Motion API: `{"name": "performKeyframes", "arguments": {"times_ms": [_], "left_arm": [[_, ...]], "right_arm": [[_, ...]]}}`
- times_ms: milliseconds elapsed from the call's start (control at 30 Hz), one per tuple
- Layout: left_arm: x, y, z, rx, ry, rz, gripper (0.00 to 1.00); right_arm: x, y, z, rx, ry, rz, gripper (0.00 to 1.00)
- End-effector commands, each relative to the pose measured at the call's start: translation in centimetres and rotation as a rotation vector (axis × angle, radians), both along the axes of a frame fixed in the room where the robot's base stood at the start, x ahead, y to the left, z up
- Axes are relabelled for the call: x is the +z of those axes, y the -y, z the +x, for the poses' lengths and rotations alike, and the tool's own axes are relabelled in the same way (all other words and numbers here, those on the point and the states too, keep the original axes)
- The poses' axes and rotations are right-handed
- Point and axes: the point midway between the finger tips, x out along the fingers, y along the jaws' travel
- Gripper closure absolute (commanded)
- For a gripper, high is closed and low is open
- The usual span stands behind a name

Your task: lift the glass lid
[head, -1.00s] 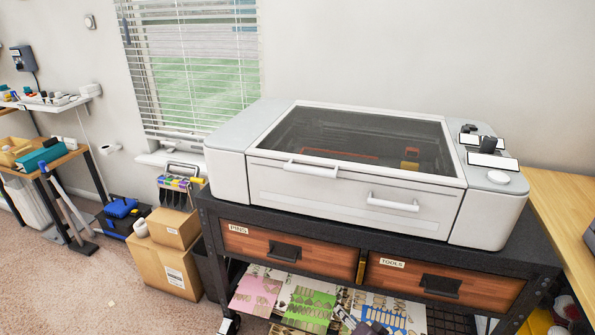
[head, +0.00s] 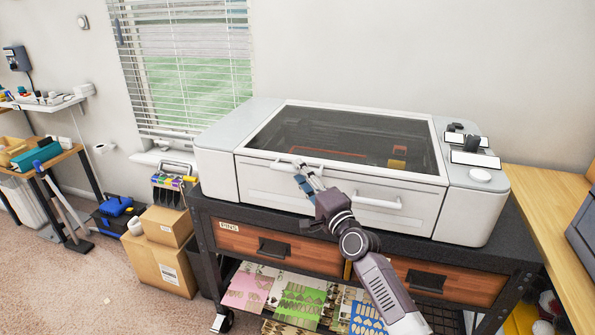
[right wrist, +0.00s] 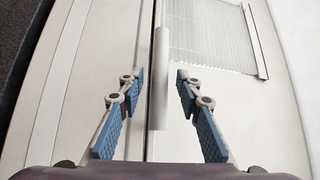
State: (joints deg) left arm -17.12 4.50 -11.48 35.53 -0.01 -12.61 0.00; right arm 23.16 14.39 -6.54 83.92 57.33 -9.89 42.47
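The machine's glass lid (head: 325,130) is shut, a dark pane in a white frame. Its white front handle (head: 285,163) is partly covered by my right gripper (head: 303,172), which is at the handle's right part. In the right wrist view, the lid handle (right wrist: 159,80) stands between the two blue-padded fingers of the right gripper (right wrist: 159,77). The fingers are open, with a gap on each side of the handle. The lid's glass (right wrist: 210,38) shows to the right there, reflecting the blinds. My left gripper is not in view.
A second white handle (head: 378,202) sits on the machine's front panel, right of my gripper. The machine stands on a dark cart (head: 205,215) with wooden drawers. A control panel (head: 475,157) is at the right, a wooden table (head: 545,215) beyond. Cardboard boxes (head: 160,265) stand left.

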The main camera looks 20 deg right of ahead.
Motion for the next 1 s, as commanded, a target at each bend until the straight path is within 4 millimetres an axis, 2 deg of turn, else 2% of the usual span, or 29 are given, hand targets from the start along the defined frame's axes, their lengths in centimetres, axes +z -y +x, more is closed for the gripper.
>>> {"name": "performKeyframes", "arguments": {"times_ms": [200,500,800,1000], "left_arm": [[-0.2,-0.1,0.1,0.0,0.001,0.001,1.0],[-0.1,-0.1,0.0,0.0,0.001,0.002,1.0],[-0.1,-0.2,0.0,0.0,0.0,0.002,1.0],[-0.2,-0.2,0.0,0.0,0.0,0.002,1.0]], "right_arm": [[0.2,-0.4,1.7,0.001,-0.001,0.0,0.68],[0.2,-0.4,1.9,0.0,-0.002,-0.001,0.68],[0.2,-0.4,1.9,0.0,-0.002,-0.001,1.0],[0.1,-0.4,1.9,-0.001,-0.003,-0.002,1.0]]}}
